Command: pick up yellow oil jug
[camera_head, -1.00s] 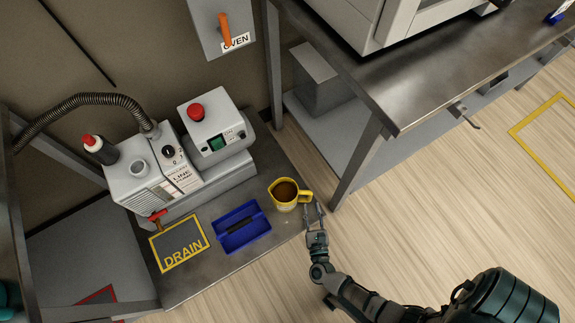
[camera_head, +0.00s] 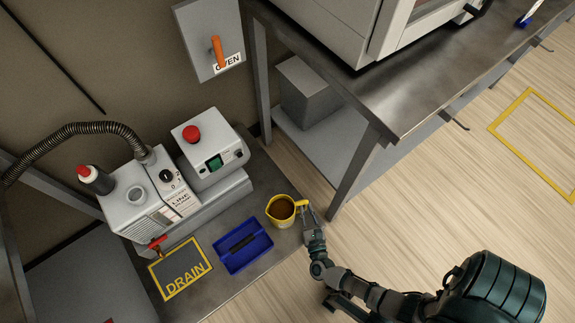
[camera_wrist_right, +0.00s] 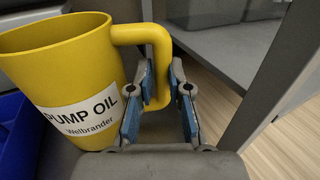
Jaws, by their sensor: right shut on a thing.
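The yellow oil jug (camera_head: 281,209) stands at the right end of the low metal shelf, with dark brown oil showing inside. In the right wrist view the jug (camera_wrist_right: 60,65) fills the left side, labelled "PUMP OIL Welbrander", with its handle towards me. My right gripper (camera_head: 306,212) is at the handle side of the jug. In the wrist view my gripper's blue-padded fingers (camera_wrist_right: 164,95) are on either side of the lower handle and shut on it. I cannot tell whether the jug is lifted off the shelf. My left gripper is not in view.
A blue tray (camera_head: 225,257) lies left of the jug, beside the yellow-framed DRAIN plate (camera_head: 162,274). The vacuum pump (camera_head: 140,222) with its hose stands behind them. The table leg (camera_head: 352,178) is close right of the gripper. Open floor (camera_head: 440,210) lies further right.

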